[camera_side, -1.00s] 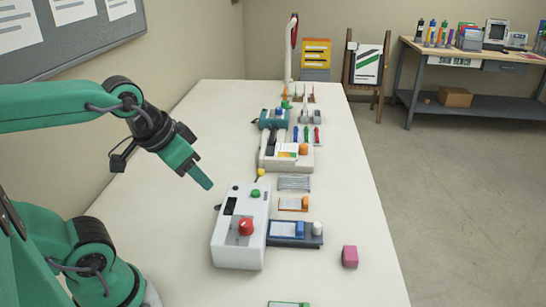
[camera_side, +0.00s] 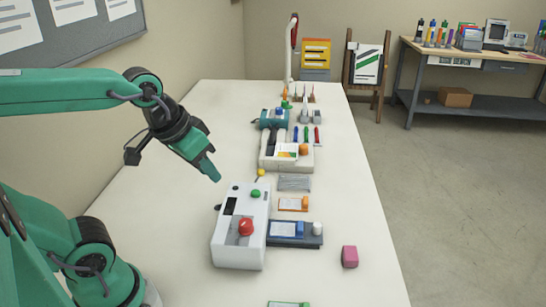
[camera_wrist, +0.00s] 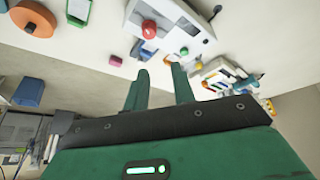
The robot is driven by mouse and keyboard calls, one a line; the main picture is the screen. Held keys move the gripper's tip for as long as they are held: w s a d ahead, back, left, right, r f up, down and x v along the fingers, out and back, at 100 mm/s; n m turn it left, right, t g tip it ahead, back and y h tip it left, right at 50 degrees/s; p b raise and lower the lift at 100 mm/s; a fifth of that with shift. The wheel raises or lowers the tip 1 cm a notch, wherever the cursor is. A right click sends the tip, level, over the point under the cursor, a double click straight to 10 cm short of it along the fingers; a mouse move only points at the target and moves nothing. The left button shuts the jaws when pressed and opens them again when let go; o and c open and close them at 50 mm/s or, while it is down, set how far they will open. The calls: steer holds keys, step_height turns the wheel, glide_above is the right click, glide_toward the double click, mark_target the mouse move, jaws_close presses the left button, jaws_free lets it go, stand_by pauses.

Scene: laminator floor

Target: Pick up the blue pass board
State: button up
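The blue pass board (camera_side: 283,241) lies flat on the table, against the right side of the white laminator (camera_side: 222,247). It is dark blue, with a small blue block and a white knob on top. In the wrist view the blue board (camera_wrist: 143,49) shows small and partly unclear beyond the fingers, beside the laminator (camera_wrist: 190,22). My gripper (camera_side: 215,177) is in the air above and left of the laminator, well apart from the board. In the wrist view its two green fingers (camera_wrist: 158,74) stand apart with nothing between them.
A red button (camera_side: 246,228) sticks up from the laminator. A pink block (camera_side: 350,257) stands right of the board. An orange-edged board (camera_side: 293,204) and a wire rack (camera_side: 294,183) lie behind it. The table's right side is mostly clear.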

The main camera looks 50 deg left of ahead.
steer(key=w+d+f+n+g, duration=0.1)
steer(key=w+d+n, duration=0.1)
steer(key=w, duration=0.5)
steer(key=n+g, duration=0.4)
steer(key=n, duration=0.2)
glide_above(301, 225)
step_height(301, 225, down, 14)
steer(key=shift+r, duration=0.25)
steer(key=shift+s+f, duration=0.1)
steer(key=shift+f, duration=3.8)
jaws_close()
